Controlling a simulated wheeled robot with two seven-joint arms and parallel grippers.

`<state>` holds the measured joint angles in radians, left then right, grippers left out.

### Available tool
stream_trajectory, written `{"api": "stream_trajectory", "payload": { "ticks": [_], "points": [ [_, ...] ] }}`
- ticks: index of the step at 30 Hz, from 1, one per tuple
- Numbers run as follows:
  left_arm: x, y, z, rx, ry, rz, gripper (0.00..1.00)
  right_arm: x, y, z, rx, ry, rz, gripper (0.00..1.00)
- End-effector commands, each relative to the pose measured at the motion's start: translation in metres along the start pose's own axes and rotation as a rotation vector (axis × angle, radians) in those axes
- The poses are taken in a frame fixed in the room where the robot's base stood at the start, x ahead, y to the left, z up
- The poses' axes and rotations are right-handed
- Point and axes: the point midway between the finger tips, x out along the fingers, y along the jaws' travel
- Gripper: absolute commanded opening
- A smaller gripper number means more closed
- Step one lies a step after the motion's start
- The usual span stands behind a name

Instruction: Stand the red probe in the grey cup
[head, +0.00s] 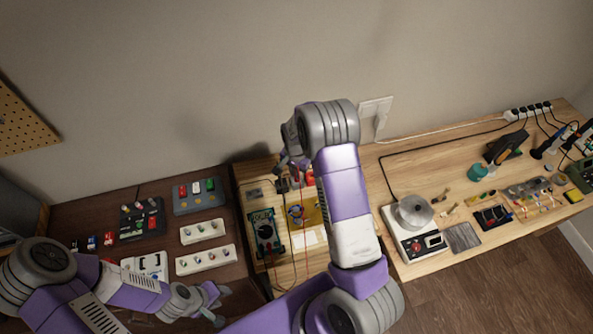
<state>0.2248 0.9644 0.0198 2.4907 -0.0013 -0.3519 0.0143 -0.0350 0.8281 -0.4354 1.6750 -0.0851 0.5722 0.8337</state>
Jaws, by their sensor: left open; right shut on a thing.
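My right gripper (284,162) is at the back of the light wood bench, partly hidden by its own wrist. It is shut on a thin thing, which I take to be the red probe; its shape is too small and covered to make out. Small red and dark items (308,178) show just below that gripper. I cannot clearly pick out the grey cup; it may be among these items or behind my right arm. A multimeter (265,232) lies in front of them. My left gripper (217,298) is open and empty over the front of the dark bench.
Trays of small parts (205,262) cover the dark bench at left. A metal pot (412,212) stands on a white device right of my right arm. A teal jar (477,173), tools and cables fill the right side. The wall (230,80) is close behind.

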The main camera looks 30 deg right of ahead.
Motion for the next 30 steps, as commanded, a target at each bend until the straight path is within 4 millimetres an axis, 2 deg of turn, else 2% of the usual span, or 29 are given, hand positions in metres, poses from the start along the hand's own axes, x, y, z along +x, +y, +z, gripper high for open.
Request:
{"api": "stream_trajectory", "payload": {
  "ticks": [16,17,22,28,30],
  "points": [
    [0.0055,-0.0021,-0.0002,0.0,0.0,0.0,0.43,0.0072,0.0,0.0002,0.0,0.0,0.0,0.0],
    [0.0055,-0.0021,-0.0003,0.0,0.0,0.0,0.43,0.0071,0.0,0.0002,0.0,0.0,0.0,0.16],
    [0.0055,-0.0021,-0.0003,0.0,0.0,0.0,0.43,0.0071,0.0,0.0002,0.0,0.0,0.0,0.42],
    [0.0055,-0.0021,-0.0003,0.0,0.0,0.0,0.43,0.0072,0.0001,0.0002,0.0,0.0,0.0,0.43],
    [0.0055,-0.0021,-0.0003,0.0,0.0,0.0,0.43,0.0072,0.0001,0.0003,0.0,0.0,0.0,0.52]
  ]
}}
